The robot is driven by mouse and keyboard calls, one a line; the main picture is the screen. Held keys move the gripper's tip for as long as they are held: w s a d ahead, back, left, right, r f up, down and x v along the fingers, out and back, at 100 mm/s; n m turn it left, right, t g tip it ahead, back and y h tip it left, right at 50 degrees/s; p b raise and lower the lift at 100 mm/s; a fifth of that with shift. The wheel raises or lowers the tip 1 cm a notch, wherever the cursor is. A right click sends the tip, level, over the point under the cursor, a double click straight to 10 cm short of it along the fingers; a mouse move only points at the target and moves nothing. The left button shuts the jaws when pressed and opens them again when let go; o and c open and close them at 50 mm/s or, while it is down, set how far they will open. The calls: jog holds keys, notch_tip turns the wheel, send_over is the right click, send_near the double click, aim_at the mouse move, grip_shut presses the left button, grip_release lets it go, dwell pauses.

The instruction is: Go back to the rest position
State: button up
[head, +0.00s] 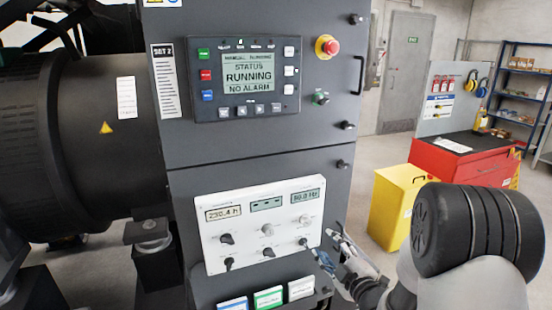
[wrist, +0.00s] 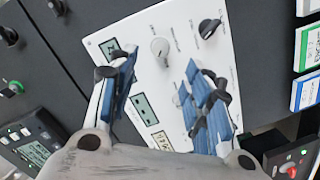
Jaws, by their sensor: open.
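My gripper (head: 331,250) is open and empty at the lower right edge of the white control panel (head: 240,247) in the head view. In the wrist view its two blue-padded fingers (wrist: 163,78) stand apart in front of the panel (wrist: 225,52), with a grey knob (wrist: 160,47) showing beyond the gap. A dark knob (wrist: 209,27) is clear of the fingers. The fingers hide parts of the panel, and I cannot tell whether they touch it. The panel has small displays and several knobs. The controller screen (head: 249,76) above reads "RUNNING" and "NO ALARM".
The dark cabinet (head: 255,150) is close in front, with a red emergency button (head: 331,47) and coloured binders (head: 268,297) below the panel. A black generator (head: 90,150) is at left. A yellow bin (head: 390,212) and red tool cabinet (head: 462,160) stand behind right.

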jog(key=s+d+r+m+g+h, duration=0.2)
jog(key=s+r+m+g+h, duration=0.35)
jog(key=s+r+m, duration=0.55)
jog(key=s+a+f+m+g, duration=0.1)
jog(key=s+a+g, duration=0.1)
jog(key=s, duration=1)
jog(key=s+a+m+g+y, duration=0.1)
jog(key=s+a+m+g, duration=0.1)
jog(key=s, duration=1.1)
jog(key=shift+a+f+g, duration=0.35)
jog(key=shift+a+g, duration=0.5)
jog(key=shift+g, duration=0.2)
